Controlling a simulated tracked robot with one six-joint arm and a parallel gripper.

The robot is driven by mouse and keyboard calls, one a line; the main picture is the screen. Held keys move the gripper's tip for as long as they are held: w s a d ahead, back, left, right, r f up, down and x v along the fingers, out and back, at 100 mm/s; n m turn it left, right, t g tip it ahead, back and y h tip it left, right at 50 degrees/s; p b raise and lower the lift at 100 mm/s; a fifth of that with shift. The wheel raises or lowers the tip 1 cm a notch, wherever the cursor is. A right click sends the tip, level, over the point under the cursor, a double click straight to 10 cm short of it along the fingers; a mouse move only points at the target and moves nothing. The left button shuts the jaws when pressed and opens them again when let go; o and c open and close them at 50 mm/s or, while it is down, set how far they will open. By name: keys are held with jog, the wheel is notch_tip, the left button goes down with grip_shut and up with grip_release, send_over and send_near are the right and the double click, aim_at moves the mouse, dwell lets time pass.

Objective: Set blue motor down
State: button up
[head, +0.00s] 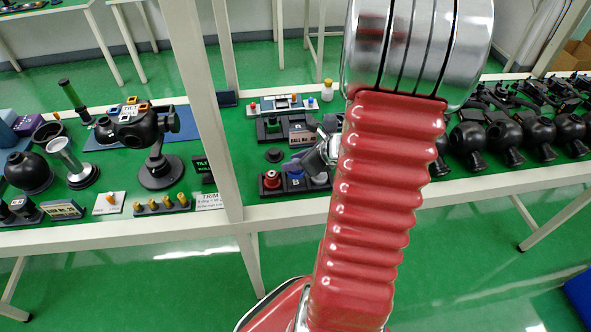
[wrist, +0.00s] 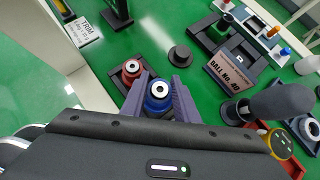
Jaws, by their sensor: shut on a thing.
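The blue motor (wrist: 158,97), with a pale ring on top, sits between the purple-grey fingers of my gripper (wrist: 156,90) in the wrist view. The fingers are shut on its sides. A red motor (wrist: 131,68) stands close beside it in a dark holder, and also shows in the head view (head: 271,180). The holder's front bears a "B" label (head: 295,183), and my gripper is over that part. In the head view my arm hides part of the gripper. The blue motor's base is hidden, so I cannot tell whether it touches the holder.
A stand with a "BALL No." sign (wrist: 230,72) is to the right of the gripper. A black disc (wrist: 180,54) lies beyond it. A dark rounded handle (wrist: 280,102) is close on the right. A "TRIM" card (wrist: 83,30) lies to the left.

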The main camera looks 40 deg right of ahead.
jog(key=shift+f, duration=2.05)
jog(key=shift+f, duration=0.1)
jog(key=o, duration=0.9)
jog(key=shift+s+r, duration=0.1)
jog(key=shift+r, duration=0.1)
jog(key=v, duration=1.1)
jog(key=shift+s+r, duration=0.25)
jog(key=shift+s, duration=0.1)
